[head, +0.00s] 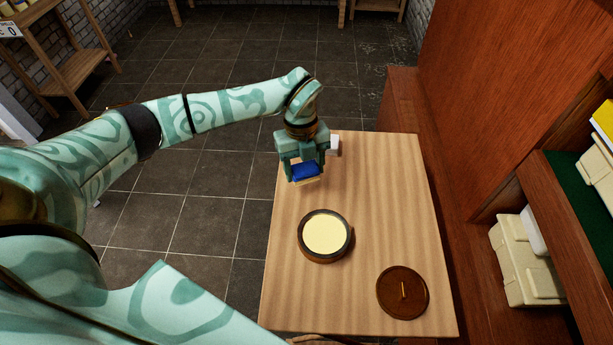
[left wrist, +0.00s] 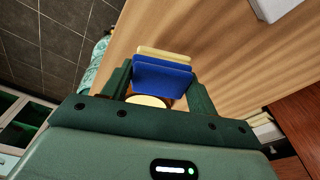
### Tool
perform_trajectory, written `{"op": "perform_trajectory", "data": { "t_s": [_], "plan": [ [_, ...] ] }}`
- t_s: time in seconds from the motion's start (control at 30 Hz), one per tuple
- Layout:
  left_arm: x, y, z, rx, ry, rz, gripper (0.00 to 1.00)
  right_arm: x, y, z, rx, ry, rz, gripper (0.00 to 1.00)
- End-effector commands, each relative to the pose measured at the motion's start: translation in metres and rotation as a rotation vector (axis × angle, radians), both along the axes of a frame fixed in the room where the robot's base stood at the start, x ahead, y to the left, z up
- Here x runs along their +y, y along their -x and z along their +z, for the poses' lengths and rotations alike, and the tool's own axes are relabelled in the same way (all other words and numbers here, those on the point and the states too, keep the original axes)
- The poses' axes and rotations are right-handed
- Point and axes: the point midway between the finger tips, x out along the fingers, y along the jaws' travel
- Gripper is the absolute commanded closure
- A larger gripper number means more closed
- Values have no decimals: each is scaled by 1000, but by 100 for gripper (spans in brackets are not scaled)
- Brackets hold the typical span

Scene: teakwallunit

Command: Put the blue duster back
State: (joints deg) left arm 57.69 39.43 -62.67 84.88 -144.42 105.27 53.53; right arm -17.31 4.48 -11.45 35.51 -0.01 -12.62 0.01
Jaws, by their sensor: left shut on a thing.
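The blue duster (head: 305,171) is a small blue block with a pale cream layer along one side. My left gripper (head: 304,172) is shut on it near the far left edge of the wooden table (head: 385,180). In the left wrist view the duster (left wrist: 162,76) sits between the two fingers of the left gripper (left wrist: 158,88), its cream layer (left wrist: 163,54) on the far side. I cannot tell whether the duster touches the tabletop. My right gripper is not in view.
A round dark-rimmed container with a cream inside (head: 325,235) stands mid-table. A round brown lid (head: 402,292) lies near the front right. A small white block (head: 333,145) is just behind the gripper. A wooden wall unit with cream boxes (head: 524,262) stands at the right.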

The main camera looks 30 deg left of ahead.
Motion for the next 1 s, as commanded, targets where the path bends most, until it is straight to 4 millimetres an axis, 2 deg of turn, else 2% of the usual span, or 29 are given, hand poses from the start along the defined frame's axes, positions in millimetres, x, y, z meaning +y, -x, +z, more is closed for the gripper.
{"op": "perform_trajectory", "data": {
  "t_s": [0.03,0.27,0.5,0.87,0.9,0.93,1.0],
  "plan": [
    [2,-4,-10,4,1,2,60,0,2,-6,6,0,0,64],
    [8,-15,-21,-1,1,0,60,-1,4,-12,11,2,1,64],
    [10,-18,-58,3,2,0,60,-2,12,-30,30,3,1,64],
    [10,-19,-59,-1,1,0,60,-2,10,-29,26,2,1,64],
    [10,-19,-58,-1,1,0,30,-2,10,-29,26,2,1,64],
    [10,-19,-58,-1,1,-1,22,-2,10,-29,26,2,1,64],
    [10,-19,-58,-2,0,-1,20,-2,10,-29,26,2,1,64]
  ]
}}
